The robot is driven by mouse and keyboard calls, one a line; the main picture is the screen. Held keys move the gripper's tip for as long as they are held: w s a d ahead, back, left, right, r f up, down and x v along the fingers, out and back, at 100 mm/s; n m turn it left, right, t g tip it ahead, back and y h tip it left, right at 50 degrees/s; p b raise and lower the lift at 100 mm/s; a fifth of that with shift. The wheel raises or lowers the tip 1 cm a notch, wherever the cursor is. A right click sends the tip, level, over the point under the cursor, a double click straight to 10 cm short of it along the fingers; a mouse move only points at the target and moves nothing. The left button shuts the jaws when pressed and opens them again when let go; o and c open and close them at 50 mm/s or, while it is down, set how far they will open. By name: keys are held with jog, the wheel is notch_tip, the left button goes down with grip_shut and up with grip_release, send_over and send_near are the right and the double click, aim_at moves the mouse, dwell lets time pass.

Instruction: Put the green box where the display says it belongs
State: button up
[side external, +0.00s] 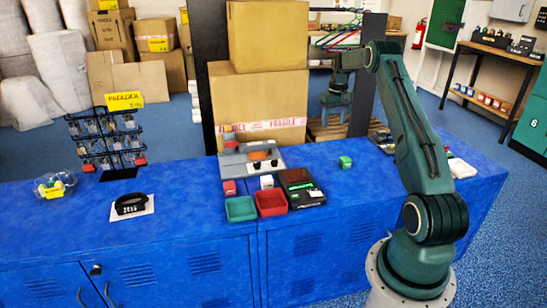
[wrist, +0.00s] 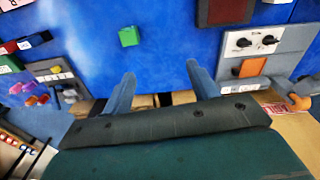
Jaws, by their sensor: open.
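A small green box (side external: 345,162) rests alone on the blue bench top; it also shows in the wrist view (wrist: 129,36). My gripper (side external: 337,116) is raised above the back of the bench, apart from the box. In the wrist view its two fingers (wrist: 161,72) are spread, with nothing between them. A grey machine (side external: 236,160) with dark knobs and an orange panel (wrist: 252,67) stands left of the box. A green tray (side external: 240,208) and a red tray (side external: 271,203) are at the bench front. No readable display text shows.
Large cartons (side external: 262,100) rise behind the bench. A padlock rack (side external: 108,140) stands left. Bench around the green box is clear.

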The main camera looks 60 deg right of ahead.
jog(key=w+a+r+n+t+h, duration=0.1)
jog(key=w+a+r, duration=0.1)
jog(key=a+r, duration=0.7)
jog(key=w+a+r+n, duration=0.25)
jog(key=a+r, duration=0.55)
jog(key=a, duration=0.4)
jog(key=s+a+r+n+t, duration=0.1)
jog(key=s+a+r, duration=0.15)
jog(key=a, duration=0.45)
jog(key=s+a+r+t, duration=0.1)
jog(key=s+a+r, duration=0.15)
jog(key=a, duration=0.55)
jog(key=s+a+f+n+t+y, duration=0.1)
jog(key=s+a+f+n+t, duration=0.1)
jog(key=s+a, duration=1.3)
jog(key=s+f+n, duration=0.1)
jog(key=s, duration=0.2)
jog(key=shift+f, duration=0.15)
jog(key=shift+o, duration=0.5)
jog(key=shift+n, duration=0.25)
jog(key=shift+w, duration=0.15)
